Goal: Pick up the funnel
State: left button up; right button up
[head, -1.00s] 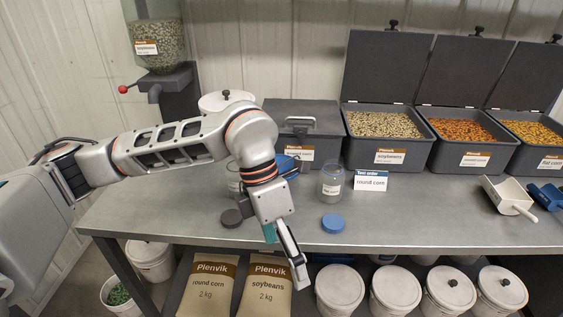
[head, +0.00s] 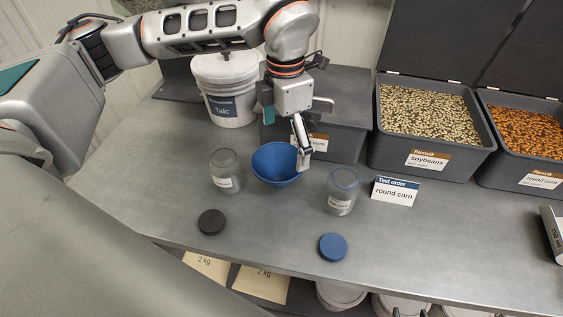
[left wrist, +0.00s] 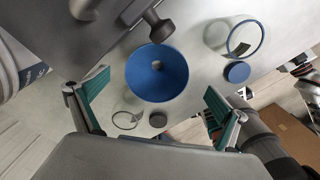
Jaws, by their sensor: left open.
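The blue funnel (head: 272,168) stands on the grey table between two clear jars, its wide bowl facing up. In the left wrist view the funnel (left wrist: 150,82) shows as a round blue bowl with a hole in its middle. My left gripper (head: 290,138) is above and behind the funnel, with one finger in front of the bowl's right edge in the head view. Whether a finger touches the funnel I cannot tell. My right gripper is not in view.
A clear jar (head: 226,178) stands left of the funnel and a blue-rimmed jar (head: 342,192) right of it. A black lid (head: 211,222) and a blue lid (head: 333,247) lie in front. A talc bucket (head: 226,95) and grey bins (head: 432,155) stand behind.

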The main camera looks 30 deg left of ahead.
aim_at(282, 160)
pick_arm(q)
jog(key=shift+s+a+f+p, duration=0.1)
jog(key=shift+a+f+p, duration=0.1)
jog(key=shift+f, duration=1.4)
jog(key=shift+a+f+p, duration=0.1)
jog(key=shift+f+p, duration=0.05)
jog(key=shift+f, duration=1.4)
jog(key=c, duration=1.1)
